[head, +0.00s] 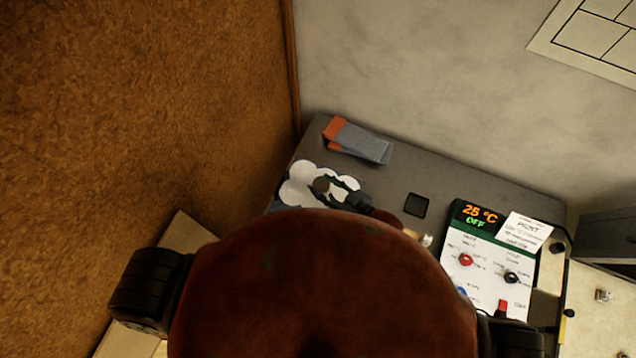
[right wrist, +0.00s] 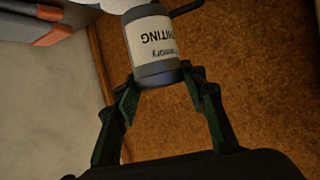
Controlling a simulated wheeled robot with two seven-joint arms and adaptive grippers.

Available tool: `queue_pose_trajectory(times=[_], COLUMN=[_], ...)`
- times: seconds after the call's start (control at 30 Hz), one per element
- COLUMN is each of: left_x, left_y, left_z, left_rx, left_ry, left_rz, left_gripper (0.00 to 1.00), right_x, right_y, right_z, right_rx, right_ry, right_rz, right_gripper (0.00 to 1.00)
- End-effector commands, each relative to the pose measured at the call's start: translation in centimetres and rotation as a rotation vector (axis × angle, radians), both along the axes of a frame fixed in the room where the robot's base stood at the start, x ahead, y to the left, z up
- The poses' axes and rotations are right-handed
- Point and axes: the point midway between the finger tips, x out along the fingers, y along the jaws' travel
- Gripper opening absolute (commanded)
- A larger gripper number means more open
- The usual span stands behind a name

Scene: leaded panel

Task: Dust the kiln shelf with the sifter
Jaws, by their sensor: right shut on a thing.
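My right gripper (head: 331,190) is shut on the sifter (head: 321,184), a grey round top from above in the head view. In the right wrist view the sifter (right wrist: 152,45) is a pale jar with grey ends and a label reading "WHITING" upside down, held between the green fingertips (right wrist: 160,84). The kiln shelf (head: 364,187) lies below it at the table's left end, blue-grey at its edge. Rounded white patches (head: 298,190) cover much of it. The gap between sifter and shelf cannot be told. My left gripper is out of view.
A control panel (head: 485,262) shows 25 °C and OFF. A brown wall (head: 140,120) stands close on the left.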

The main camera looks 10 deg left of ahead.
Motion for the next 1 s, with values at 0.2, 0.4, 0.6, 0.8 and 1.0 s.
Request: queue_pose_trajectory(times=[0.2,0.4,0.6,0.8,1.0], left_x=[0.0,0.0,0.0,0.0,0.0], left_y=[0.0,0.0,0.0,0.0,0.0], left_z=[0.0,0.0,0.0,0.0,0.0], left_rx=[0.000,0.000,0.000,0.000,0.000], left_ry=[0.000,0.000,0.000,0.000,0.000], left_rz=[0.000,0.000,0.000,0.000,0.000], left_gripper=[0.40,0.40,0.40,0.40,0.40], right_x=[-0.4,-0.8,-1.2,-1.4,-1.2], right_y=[-2.1,-4.0,-5.8,-6.7,-5.9], right_z=[0.0,0.1,0.1,0.1,0.2], right_rx=[0.001,0.000,0.000,0.002,0.004], right_ry=[-0.001,-0.001,0.000,-0.001,-0.001], right_rz=[0.000,0.000,0.000,0.000,0.001], right_gripper=[0.08,0.08,0.08,0.08,0.08])
